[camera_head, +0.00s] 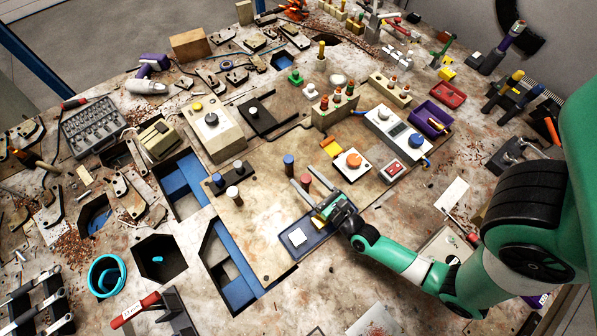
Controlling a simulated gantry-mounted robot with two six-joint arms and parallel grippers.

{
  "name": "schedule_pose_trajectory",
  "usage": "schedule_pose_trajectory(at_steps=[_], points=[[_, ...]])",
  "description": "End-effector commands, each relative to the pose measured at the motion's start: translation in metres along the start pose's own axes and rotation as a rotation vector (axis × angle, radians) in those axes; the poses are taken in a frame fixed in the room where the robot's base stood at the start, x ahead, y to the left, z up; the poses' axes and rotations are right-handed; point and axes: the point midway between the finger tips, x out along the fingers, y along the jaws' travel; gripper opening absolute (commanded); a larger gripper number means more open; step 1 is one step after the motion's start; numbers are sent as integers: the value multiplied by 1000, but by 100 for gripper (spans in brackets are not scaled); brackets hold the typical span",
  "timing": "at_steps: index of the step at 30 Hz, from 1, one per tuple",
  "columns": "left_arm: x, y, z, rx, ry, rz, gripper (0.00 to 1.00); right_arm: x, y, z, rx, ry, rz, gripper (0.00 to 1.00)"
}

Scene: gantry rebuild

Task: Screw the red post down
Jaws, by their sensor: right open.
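The red post (306,183) stands upright on the pale board (262,218) near the middle of the head view. My right gripper (300,176) reaches in from the lower right, its two long grey fingers pointing to the upper left. The fingers are open, one on each side of the red post. I cannot tell whether either finger touches it. The post's lower end is hard to make out. My left gripper is not in view.
A blue-topped post (289,161) stands just beyond the fingers. A box with an orange button (352,163) is close on the right. A dark blue tray (305,236) lies below the gripper. Cutouts (226,262) open to the left.

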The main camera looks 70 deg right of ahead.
Motion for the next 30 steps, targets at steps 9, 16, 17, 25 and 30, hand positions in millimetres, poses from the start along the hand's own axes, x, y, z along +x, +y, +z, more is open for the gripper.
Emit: schedule_pose_trajectory(at_steps=[9,16,17,25,30], points=[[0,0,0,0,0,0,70,34,0,0,-1,1,0,71],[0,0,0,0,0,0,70,35,0,0,-1,1,1,69],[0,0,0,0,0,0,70,35,0,0,-1,1,1,64],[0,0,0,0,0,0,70,34,0,0,0,0,1,15],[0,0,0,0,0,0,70,34,0,0,0,0,1,0]])
